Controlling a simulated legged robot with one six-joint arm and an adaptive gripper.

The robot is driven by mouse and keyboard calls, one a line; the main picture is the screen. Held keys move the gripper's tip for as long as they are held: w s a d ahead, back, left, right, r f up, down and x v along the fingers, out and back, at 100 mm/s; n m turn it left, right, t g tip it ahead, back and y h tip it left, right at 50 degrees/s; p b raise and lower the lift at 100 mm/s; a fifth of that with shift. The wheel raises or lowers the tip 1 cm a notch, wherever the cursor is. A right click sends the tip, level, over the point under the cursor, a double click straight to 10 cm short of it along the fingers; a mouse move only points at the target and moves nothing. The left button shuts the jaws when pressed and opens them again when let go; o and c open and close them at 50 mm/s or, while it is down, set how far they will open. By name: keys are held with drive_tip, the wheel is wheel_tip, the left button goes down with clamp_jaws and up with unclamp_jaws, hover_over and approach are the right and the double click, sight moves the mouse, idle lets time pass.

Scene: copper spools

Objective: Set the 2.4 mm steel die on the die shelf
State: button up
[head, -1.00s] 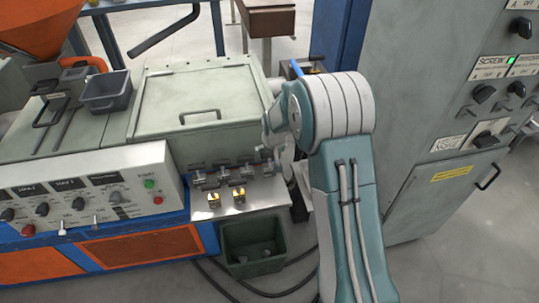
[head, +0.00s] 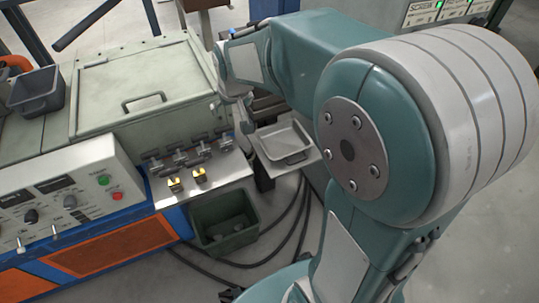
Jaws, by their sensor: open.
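Two small dark blocks with yellow faces, the left one (head: 175,184) and the right one (head: 199,175), stand on a bright metal shelf (head: 218,173) at the front of the machine. I cannot tell from here whether either is the 2.4 mm steel die, as no marking is readable. A row of dark metal fittings (head: 182,156) runs along the back of this shelf. My gripper (head: 244,122) points down beside the machine's right end, right of the fittings. It is open but small and partly hidden, and nothing clearly shows between its fingers.
A pale shallow tray (head: 285,141) sits on a stand right of the shelf. A dark green bin (head: 224,222) with pale pieces stands on the floor below. Black cables (head: 290,235) lie beside it. A grey tub (head: 37,91) is on the machine top. My arm covers the right side.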

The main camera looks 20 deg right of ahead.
drive_tip(key=s+r, duration=0.2)
drive_tip(key=s, duration=0.9)
drive_tip(key=s+r, duration=0.3)
drive_tip(key=s, duration=0.9)
drive_tip(key=shift+r+t, duration=0.3)
